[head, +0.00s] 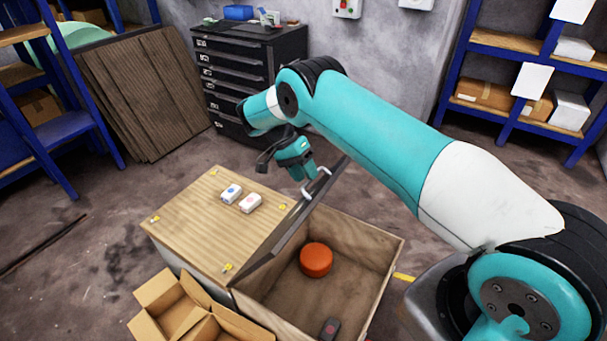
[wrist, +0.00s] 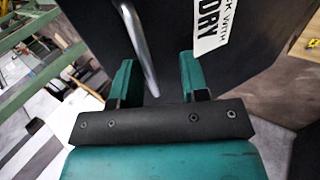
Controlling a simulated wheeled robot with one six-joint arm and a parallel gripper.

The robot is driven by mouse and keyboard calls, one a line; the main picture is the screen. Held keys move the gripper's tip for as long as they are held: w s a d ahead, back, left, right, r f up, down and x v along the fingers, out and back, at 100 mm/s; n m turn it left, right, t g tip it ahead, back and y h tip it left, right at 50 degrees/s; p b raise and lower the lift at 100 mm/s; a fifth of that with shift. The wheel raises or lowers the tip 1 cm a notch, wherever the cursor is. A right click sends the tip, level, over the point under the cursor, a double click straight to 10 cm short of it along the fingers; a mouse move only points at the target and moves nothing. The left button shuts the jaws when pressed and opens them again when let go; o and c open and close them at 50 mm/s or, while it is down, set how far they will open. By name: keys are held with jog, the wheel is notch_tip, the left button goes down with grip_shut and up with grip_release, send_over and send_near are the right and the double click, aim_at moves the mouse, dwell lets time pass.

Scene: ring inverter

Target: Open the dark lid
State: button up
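The dark lid (head: 285,238) stands raised and steeply tilted over the wooden box (head: 375,240), so the box's inside shows. A pale metal handle (head: 318,184) sits on the lid near its far end. My gripper (head: 306,178) is at this handle, on the left side of the lid. In the wrist view the lid's dark face (wrist: 250,75) fills the upper part. The handle (wrist: 138,45) runs between my two fingers, which are apart, with a gap visible around it. Whether a finger touches it I cannot tell.
An orange round object (head: 316,259) and a dark small item (head: 330,328) lie in the box. Left of the lid, a wooden top (head: 195,225) bears two small white blocks (head: 241,198). An open cardboard box (head: 170,300) stands in front. A drawer cabinet (head: 245,75) is behind.

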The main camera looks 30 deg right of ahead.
notch_tip(320, 180, up, 20)
jog(key=p, duration=1.5)
jog(key=shift+f, duration=0.15)
jog(key=s+a+r+n+t+y+b, duration=0.1)
jog(key=s+a+r+n+t+b, duration=0.15)
jog(key=r+n, duration=0.3)
jog(key=s+a+r+n+t+b, duration=0.2)
jog(key=s+a+r+n+b, duration=0.15)
jog(key=r+n, duration=0.2)
jog(key=s+a+r+n+y+b, duration=0.1)
jog(key=s+a+n+y+b, duration=0.1)
jog(key=s, duration=1.1)
jog(key=s+a+r+n+t+y+b, duration=0.1)
jog(key=s+a+n+y, duration=0.3)
jog(key=s, duration=1)
jog(key=a+n+b, duration=0.1)
jog(key=a+n, duration=0.1)
jog(key=a, duration=0.1)
jog(key=shift+y+b, duration=0.4)
